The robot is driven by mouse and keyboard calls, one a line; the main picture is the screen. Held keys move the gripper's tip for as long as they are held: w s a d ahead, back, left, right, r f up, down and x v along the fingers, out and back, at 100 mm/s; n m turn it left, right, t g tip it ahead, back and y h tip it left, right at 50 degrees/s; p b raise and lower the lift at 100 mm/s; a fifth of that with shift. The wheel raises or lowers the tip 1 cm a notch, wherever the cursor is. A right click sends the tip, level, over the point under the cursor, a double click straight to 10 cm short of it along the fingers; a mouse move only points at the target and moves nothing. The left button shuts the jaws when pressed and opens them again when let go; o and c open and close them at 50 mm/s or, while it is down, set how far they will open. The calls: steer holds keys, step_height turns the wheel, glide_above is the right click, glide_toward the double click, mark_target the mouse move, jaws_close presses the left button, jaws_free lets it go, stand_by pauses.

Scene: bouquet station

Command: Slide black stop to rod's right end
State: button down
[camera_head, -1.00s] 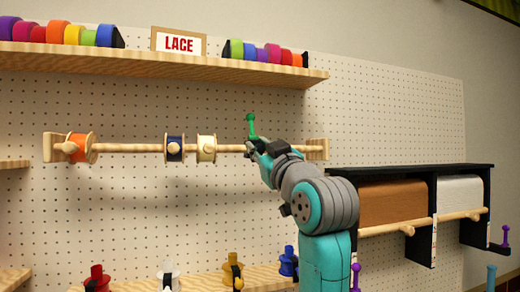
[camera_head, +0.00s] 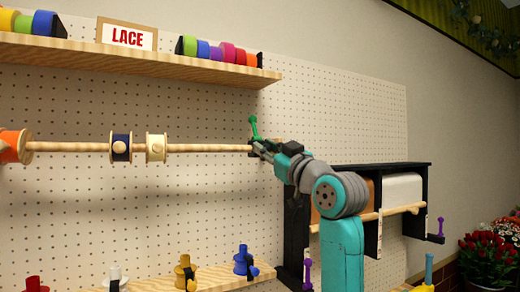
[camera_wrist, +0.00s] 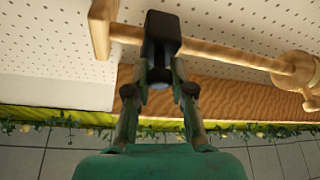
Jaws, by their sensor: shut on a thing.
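The black stop (camera_wrist: 162,28) sits on the pale wooden rod (camera_wrist: 235,54), between my gripper's fingers in the wrist view. My gripper (camera_wrist: 160,72) is shut on it. A short piece of bare rod shows between the stop and the wooden end bracket (camera_wrist: 102,30). In the head view my gripper (camera_head: 258,147) is at the right part of the rod (camera_head: 205,148). My gripper and arm hide most of the rod's right end there.
A cream spool (camera_head: 156,147), a navy spool (camera_head: 121,147) and an orange spool (camera_head: 14,146) hang on the rod to the left. A shelf (camera_head: 150,65) is above, and a black-framed roll rack (camera_head: 380,168) is to the right. The rod between cream spool and gripper is bare.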

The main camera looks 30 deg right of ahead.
steer(key=c, duration=1)
jaws_free()
steer(key=shift+s, duration=0.1)
steer(key=v, duration=1.1)
steer(key=shift+s+f, duration=0.25)
steer(key=shift+s, duration=0.1)
steer(key=shift+d, duration=0.1)
